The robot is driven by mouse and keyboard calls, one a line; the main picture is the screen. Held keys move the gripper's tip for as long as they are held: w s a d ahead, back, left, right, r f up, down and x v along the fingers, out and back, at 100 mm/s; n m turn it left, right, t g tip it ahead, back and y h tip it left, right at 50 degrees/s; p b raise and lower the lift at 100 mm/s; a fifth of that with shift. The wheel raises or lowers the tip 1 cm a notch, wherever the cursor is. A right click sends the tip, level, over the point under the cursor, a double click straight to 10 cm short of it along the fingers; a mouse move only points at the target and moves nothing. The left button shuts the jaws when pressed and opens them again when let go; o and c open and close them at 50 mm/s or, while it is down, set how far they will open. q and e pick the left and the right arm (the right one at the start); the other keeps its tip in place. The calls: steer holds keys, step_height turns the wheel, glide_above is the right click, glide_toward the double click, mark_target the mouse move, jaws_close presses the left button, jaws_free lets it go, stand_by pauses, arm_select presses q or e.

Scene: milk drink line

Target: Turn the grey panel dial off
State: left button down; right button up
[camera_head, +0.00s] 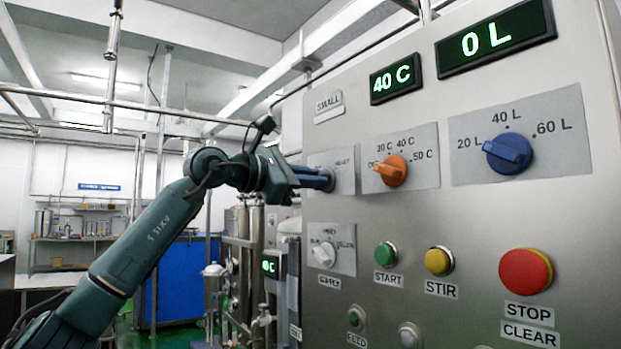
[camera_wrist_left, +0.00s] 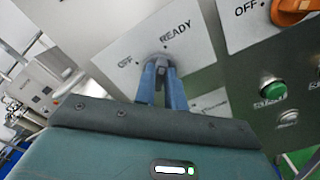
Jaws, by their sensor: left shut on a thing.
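The grey panel dial (camera_wrist_left: 161,69) sits on a light plate marked OFF on the left and READY on the right in the left wrist view. My left gripper (camera_wrist_left: 160,82) has its two blue fingers shut on the dial, one on each side. The fingers hide much of the dial, and I cannot tell exactly which mark it points to. In the head view my left gripper (camera_head: 328,180) reaches the plate (camera_head: 345,165) at the panel's left edge, and the dial is mostly hidden behind the fingers. My right gripper is not in view.
An orange dial (camera_head: 391,170) and a blue dial (camera_head: 507,152) lie to the right on the steel panel (camera_head: 460,220). A white dial (camera_head: 323,254) is below my gripper. Green (camera_head: 386,254), yellow (camera_head: 439,261) and red (camera_head: 526,271) buttons protrude lower down. Displays read 40 C and 0 L.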

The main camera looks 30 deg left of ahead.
arm_select(q)
steer(key=n, duration=0.5)
steer(key=n+p, duration=0.1)
steer(key=n, duration=0.5)
steer(key=n+p, duration=0.1)
steer(key=n, duration=0.5)
steer(key=shift+w+a, duration=0.15)
steer(key=shift+a, duration=0.15)
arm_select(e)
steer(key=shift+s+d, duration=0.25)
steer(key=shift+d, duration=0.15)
arm_select(q)
steer(key=shift+n, duration=0.5)
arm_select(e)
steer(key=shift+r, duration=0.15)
arm_select(q)
steer(key=c, duration=1.5)
jaws_free()
steer(key=shift+o, duration=0.2)
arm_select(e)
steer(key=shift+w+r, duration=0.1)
arm_select(q)
steer(key=shift+a, duration=0.1)
